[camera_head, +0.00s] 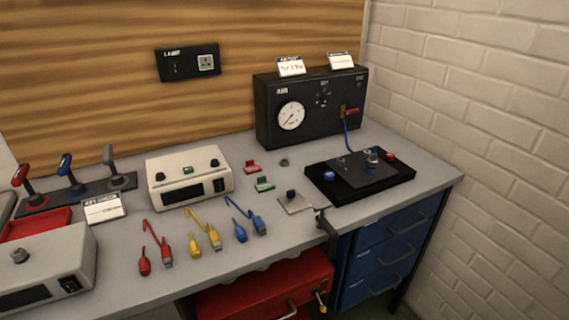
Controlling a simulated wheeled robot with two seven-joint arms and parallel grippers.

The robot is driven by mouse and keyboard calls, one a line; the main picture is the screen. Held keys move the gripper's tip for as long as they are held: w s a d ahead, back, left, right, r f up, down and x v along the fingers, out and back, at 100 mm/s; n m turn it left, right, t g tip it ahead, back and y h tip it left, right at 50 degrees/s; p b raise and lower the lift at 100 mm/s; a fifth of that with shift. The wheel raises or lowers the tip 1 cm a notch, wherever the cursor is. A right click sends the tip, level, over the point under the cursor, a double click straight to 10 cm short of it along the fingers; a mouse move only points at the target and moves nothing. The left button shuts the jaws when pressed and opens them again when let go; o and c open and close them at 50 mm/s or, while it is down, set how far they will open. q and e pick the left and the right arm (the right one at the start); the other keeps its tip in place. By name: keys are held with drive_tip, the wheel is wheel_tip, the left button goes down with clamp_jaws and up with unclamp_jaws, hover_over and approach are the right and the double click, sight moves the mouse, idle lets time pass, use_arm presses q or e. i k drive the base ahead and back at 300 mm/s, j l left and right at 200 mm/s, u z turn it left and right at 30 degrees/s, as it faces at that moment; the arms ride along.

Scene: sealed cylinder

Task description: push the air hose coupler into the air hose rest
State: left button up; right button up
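A black air box (311,108) with a round gauge (291,116) and a red lever (350,113) stands at the back right of the bench. A thin blue air hose (347,135) hangs from below the lever to a raised dark plate on a black base (335,192). A small blue and silver fitting (372,156) stands upright on that plate. I cannot tell whether it is the hose coupler, or whether the hose joins it. I cannot clearly identify the air hose rest. Neither of my grippers is in view.
A blue knob (329,176) and a red knob (389,157) sit on the black base. A beige box (189,177), red, yellow and blue leads (204,229), and a metal plate with a black knob (295,203) occupy the bench. A brick wall (490,130) bounds the right.

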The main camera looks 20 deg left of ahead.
sight(372, 162)
drive_tip(key=i+l+u, duration=0.2)
drive_tip(key=u, duration=0.15)
drive_tip(key=i+l+u, duration=0.15)
drive_tip(key=l+u, duration=0.2)
